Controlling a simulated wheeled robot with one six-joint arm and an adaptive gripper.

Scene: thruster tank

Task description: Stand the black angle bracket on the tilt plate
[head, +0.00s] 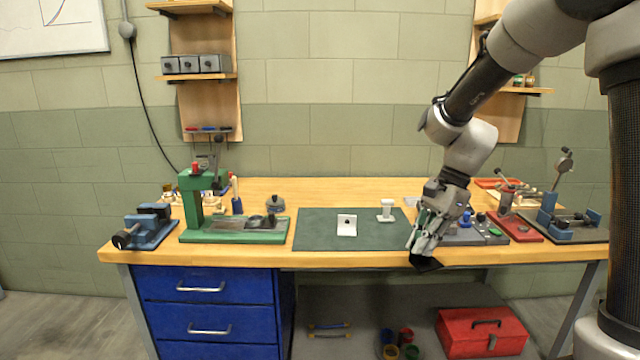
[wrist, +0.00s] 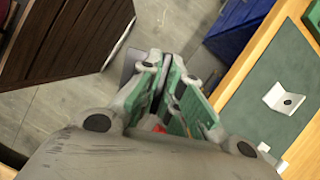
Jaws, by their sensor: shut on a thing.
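The black angle bracket (head: 426,263) is held at the tips of my gripper (head: 422,248), just off the front edge of the bench and in front of it. In the wrist view my gripper (wrist: 168,72) has its green-padded fingers close together, and a dark grey flat part of the bracket (wrist: 129,66) shows beside the tips. The rest of the bracket is hidden by the fingers. I cannot tell for certain which fixture is the tilt plate; a grey plate with blue knobs (head: 466,237) lies just right of my gripper, partly hidden by it.
A white angle bracket (head: 347,226) and a white post-like part (head: 386,210) stand on the dark green mat (head: 315,238). A green press (head: 235,236) and blue vise (head: 147,228) stand left. Red and dark fixtures (head: 515,227) crowd the right. A red toolbox (head: 481,333) sits below.

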